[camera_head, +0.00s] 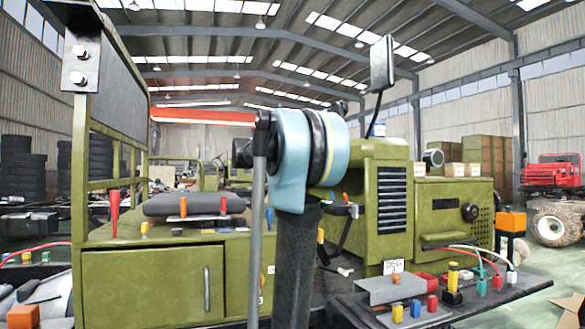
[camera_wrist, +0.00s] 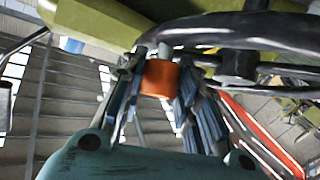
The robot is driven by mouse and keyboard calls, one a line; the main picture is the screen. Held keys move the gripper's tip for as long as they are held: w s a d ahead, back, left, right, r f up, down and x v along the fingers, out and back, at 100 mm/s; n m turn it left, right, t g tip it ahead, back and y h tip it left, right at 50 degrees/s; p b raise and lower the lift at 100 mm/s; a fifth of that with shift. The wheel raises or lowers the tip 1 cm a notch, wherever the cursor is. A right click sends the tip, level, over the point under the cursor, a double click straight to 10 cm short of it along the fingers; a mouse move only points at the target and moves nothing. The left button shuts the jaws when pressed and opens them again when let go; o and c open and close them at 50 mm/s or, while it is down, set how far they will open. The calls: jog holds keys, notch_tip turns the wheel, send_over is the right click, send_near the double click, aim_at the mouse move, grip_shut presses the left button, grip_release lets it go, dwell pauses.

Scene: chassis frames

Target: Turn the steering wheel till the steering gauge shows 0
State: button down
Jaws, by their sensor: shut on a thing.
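In the wrist view the dark steering wheel (camera_wrist: 215,37) crosses the upper right, with its curved rim and a spoke showing. An orange knob (camera_wrist: 158,80) sits on a short grey peg at the rim. My gripper (camera_wrist: 162,72) has one finger on each side of the knob and is shut on it. In the head view my blue and black arm stands in the middle and hides the gripper and most of the wheel. I cannot make out the steering gauge for certain. A small white plate (camera_head: 393,267) bears dark characters too small to read surely.
A green cabinet (camera_head: 150,283) stands left of my arm and a green engine housing (camera_head: 385,165) right of it. A mirror on a stalk (camera_head: 382,64) rises behind. A dark shelf (camera_head: 470,297) with coloured knobs and cables juts out at the lower right.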

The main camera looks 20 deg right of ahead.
jog(key=c, duration=1.2)
grip_release()
jog(key=shift+w, duration=0.2)
jog(key=shift+s, duration=0.1)
jog(key=v, duration=1.2)
